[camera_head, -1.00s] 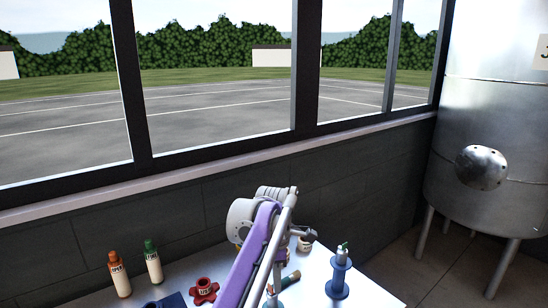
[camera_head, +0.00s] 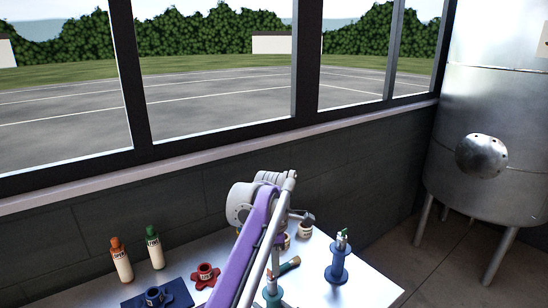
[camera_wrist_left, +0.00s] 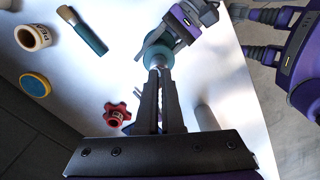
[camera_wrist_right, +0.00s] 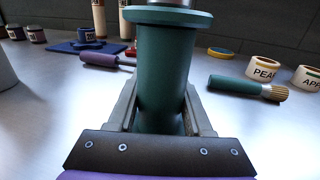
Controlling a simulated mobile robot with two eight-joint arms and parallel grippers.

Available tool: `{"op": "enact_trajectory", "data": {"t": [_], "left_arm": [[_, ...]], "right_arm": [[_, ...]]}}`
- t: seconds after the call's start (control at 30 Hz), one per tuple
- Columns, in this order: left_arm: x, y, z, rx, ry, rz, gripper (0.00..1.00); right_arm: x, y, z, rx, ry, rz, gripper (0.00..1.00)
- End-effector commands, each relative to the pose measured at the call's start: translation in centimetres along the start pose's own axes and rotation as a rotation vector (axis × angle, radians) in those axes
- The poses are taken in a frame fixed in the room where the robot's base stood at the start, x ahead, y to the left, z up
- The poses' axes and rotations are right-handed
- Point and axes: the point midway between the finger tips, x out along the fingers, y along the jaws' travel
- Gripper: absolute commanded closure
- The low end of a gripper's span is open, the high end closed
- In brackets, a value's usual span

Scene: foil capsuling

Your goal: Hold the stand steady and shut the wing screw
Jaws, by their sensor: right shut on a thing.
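A teal stand (camera_wrist_right: 165,75) stands upright between the fingers of my right gripper (camera_wrist_right: 160,100), which is shut on its column below the wide top flange. A metal part rises from its top and is cut off by the frame. In the head view the stand's upper part (camera_head: 271,296) shows at the bottom edge, beside my purple arm. In the left wrist view, the fingers of my left gripper (camera_wrist_left: 160,75) lie close together just at the stand's top (camera_wrist_left: 160,58). Whether they grip anything there is unclear, and the wing screw cannot be made out.
A blue stand (camera_head: 338,265) with a green top stands to the right. A red knob-shaped part (camera_head: 206,275), a blue tray (camera_head: 180,292), two bottles (camera_head: 121,262) and a teal-handled brush (camera_wrist_right: 236,84) lie around. Small labelled pots (camera_wrist_right: 264,68) stand nearby. The table's right front is clear.

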Motion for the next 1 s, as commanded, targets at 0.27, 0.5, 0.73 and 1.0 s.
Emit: {"op": "enact_trajectory", "data": {"t": [0.27, 0.5, 0.73, 1.0], "left_arm": [[0.05, 0.70, -0.22, -0.001, 0.002, 0.002, 1.00], [0.04, 0.79, -0.25, 0.000, 0.002, 0.003, 1.00], [0.05, 0.83, -0.16, 0.000, 0.002, 0.003, 1.00], [0.05, 1.05, 0.62, 0.000, 0.000, 0.001, 1.00]], "right_arm": [[-0.10, -0.13, -0.13, -0.003, 0.003, -0.004, 1.00], [-0.11, -0.12, -0.14, -0.004, 0.003, -0.003, 1.00], [-0.12, -0.12, -0.15, -0.004, 0.003, -0.003, 1.00], [-0.09, -0.10, -0.16, -0.005, 0.004, -0.003, 1.00]]}}
